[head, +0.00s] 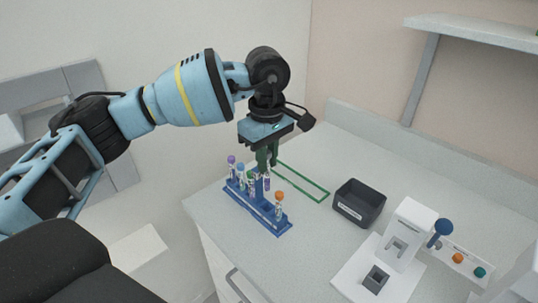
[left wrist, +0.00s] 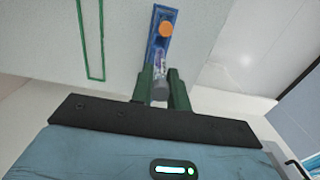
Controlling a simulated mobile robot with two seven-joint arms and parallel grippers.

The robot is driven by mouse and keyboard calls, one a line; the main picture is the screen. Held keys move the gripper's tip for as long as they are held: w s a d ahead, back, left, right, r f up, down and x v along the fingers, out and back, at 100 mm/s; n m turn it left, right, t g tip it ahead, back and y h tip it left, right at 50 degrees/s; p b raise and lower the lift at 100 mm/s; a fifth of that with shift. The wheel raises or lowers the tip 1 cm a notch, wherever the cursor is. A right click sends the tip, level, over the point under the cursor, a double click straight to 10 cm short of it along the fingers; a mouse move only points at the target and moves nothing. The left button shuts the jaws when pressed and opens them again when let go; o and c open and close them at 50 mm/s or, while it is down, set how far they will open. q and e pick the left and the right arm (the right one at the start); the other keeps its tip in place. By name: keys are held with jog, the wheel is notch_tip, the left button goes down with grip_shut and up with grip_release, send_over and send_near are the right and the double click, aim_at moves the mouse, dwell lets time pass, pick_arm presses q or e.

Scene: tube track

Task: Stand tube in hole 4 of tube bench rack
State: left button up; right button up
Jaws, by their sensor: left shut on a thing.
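The blue tube bench rack (head: 264,215) stands near the bench's left edge. Several capped tubes stand in it, among them a purple-capped tube (head: 231,161) at the far end and an orange-capped tube (head: 279,200) towards the near end. The rack (left wrist: 153,49) and the orange cap (left wrist: 166,29) also show in the left wrist view. My left gripper (head: 265,168) points down over the rack. In the left wrist view its green fingers (left wrist: 161,84) are shut on a tube with a pale grey end (left wrist: 160,92). Whether its lower end is in a hole is hidden. My right gripper is not in view.
A green outlined rectangle (head: 312,192) marks the bench behind the rack. A black open bin (head: 358,204) stands to the right. Further right are a white device (head: 408,234), a blue knob (head: 443,227) and a panel with orange and green buttons (head: 458,259).

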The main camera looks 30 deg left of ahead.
aim_at(267, 190)
pick_arm(q)
jog(key=shift+f, duration=0.2)
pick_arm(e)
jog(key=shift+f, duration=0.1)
